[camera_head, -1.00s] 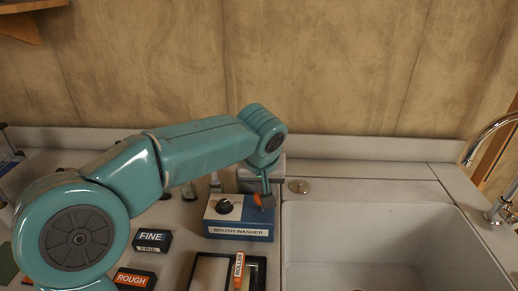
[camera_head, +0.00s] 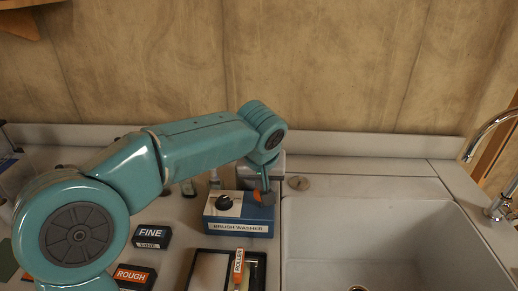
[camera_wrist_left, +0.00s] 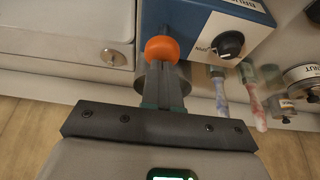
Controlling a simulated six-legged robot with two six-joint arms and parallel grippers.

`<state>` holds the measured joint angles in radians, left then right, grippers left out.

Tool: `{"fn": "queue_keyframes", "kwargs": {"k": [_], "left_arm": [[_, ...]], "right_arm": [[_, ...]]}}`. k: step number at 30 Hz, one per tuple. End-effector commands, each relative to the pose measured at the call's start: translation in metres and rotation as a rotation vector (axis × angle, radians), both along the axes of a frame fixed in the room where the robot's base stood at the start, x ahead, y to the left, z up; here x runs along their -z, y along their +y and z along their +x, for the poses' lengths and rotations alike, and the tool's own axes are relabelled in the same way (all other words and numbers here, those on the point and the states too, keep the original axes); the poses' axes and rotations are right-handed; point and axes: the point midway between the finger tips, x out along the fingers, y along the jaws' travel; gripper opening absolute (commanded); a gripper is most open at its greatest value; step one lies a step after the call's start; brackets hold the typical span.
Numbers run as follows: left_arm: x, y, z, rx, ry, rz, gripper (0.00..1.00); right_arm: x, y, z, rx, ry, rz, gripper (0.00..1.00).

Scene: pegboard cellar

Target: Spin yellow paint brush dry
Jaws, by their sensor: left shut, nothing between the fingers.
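The brush washer (camera_head: 239,228) is a box with a blue front, a white top and a black dial (camera_head: 224,203); it also shows in the left wrist view (camera_wrist_left: 205,20). An orange rounded knob (camera_wrist_left: 162,48) is beside the box at its right end. My left gripper (camera_head: 265,186) points down there, shut and empty, its tips at the orange knob; whether they touch it I cannot tell. A grey metal cylinder (camera_wrist_left: 182,75) is partly hidden behind the fingers. No yellow paint brush can be made out. My right gripper is not in view.
A white sink (camera_head: 385,235) with a chrome tap (camera_head: 490,135) lies to the right. FINE (camera_head: 151,236) and ROUGH (camera_head: 133,277) blocks and a dark tray (camera_head: 259,272) with a roller (camera_head: 238,267) are in front. Brushes with blue (camera_wrist_left: 219,88) and red (camera_wrist_left: 254,92) parts are near the washer.

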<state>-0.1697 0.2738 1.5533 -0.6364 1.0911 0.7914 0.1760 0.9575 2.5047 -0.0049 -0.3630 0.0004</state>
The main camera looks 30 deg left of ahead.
Motion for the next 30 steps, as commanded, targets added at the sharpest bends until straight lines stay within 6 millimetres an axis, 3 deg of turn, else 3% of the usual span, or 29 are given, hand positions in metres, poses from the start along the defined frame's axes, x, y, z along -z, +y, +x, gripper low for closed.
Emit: {"fn": "queue_keyframes", "kwargs": {"k": [16,30], "left_arm": [[0.037,0.0,0.0,0.0,0.002,0.0,0.0],[0.001,0.0,0.0,0.0,0.0,0.0,0.0]], "right_arm": [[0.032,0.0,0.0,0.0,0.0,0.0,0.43],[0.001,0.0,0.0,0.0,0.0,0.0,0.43]]}}
